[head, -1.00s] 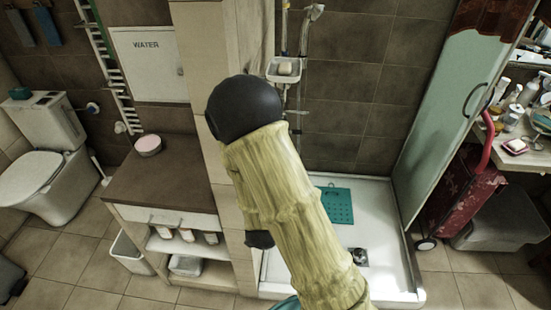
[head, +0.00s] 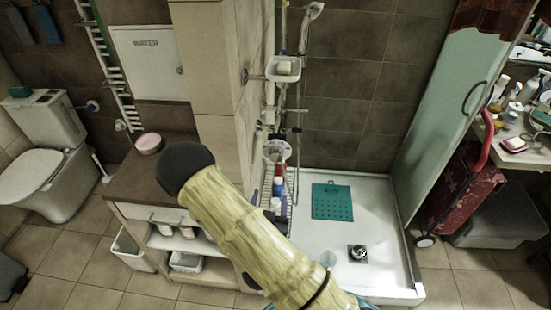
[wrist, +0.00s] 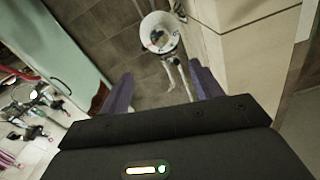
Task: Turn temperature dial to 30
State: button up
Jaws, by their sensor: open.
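A round white dial (wrist: 160,33) with small markings shows ahead in the wrist view, near the tiled wall corner. Its numbers are too small to read. A round white piece that looks like the same dial (head: 277,151) shows in the head view at the left side of the shower. My gripper (wrist: 163,88) is open and empty in the wrist view, its two purple fingers spread apart. The dial lies beyond the fingertips, between their lines, and is not touched. In the head view my arm covers the lower middle, and I cannot make out the gripper there.
A tiled pillar (head: 212,75) stands left of the shower. A rack with bottles (head: 278,190) and a soap dish (head: 284,68) are on the shower wall. The glass door (head: 440,110) is at the right. The shower tray (head: 385,225) holds a teal mat (head: 332,201).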

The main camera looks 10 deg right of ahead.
aim_at(275, 158)
jog(key=b+x, duration=0.3)
jog(key=x, duration=1.4)
jog(key=shift+w, duration=0.15)
jog(key=c, duration=1)
